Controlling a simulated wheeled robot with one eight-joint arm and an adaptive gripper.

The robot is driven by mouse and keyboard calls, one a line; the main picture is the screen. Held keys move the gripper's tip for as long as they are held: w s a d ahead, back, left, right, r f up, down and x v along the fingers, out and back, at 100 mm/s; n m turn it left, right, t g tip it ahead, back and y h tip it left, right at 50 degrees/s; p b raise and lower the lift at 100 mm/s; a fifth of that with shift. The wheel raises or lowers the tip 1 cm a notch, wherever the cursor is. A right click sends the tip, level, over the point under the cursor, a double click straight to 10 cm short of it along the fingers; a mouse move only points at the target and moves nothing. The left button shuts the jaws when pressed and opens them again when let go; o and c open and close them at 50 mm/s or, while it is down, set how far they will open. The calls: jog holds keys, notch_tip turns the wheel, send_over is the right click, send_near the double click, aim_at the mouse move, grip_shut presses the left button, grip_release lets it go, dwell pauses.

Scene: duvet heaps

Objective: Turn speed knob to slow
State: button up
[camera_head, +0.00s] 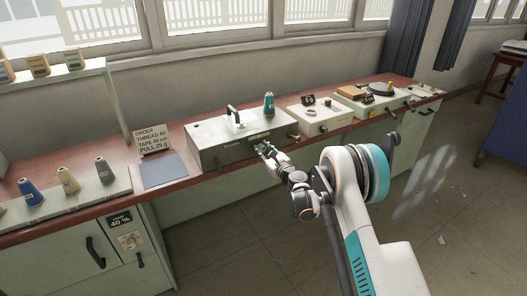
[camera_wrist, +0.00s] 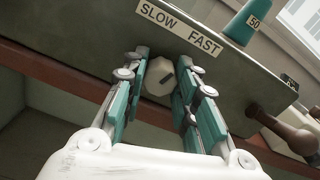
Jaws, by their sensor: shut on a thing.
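The speed knob (camera_wrist: 159,77) is a pale round knob with a dark mark on its face, on the front of a grey-green machine box (camera_head: 215,153). A label reading SLOW at left and FAST at right (camera_wrist: 180,27) sits just above it. The mark slants up to the right. My gripper (camera_wrist: 163,68) has one teal-backed finger on each side of the knob and is shut on it. In the head view my gripper (camera_head: 266,150) reaches the machine's front face and hides the knob.
A teal thread cone (camera_head: 268,105) stands on the machine. A crank with a brown handle (camera_wrist: 282,132) sticks out to the right of the knob. Open floor lies in front.

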jog(key=n, duration=0.5)
jog(key=shift+n, duration=2.4)
jog(key=o, duration=1.1)
jog(key=shift+s, duration=0.1)
jog(key=v, duration=1.2)
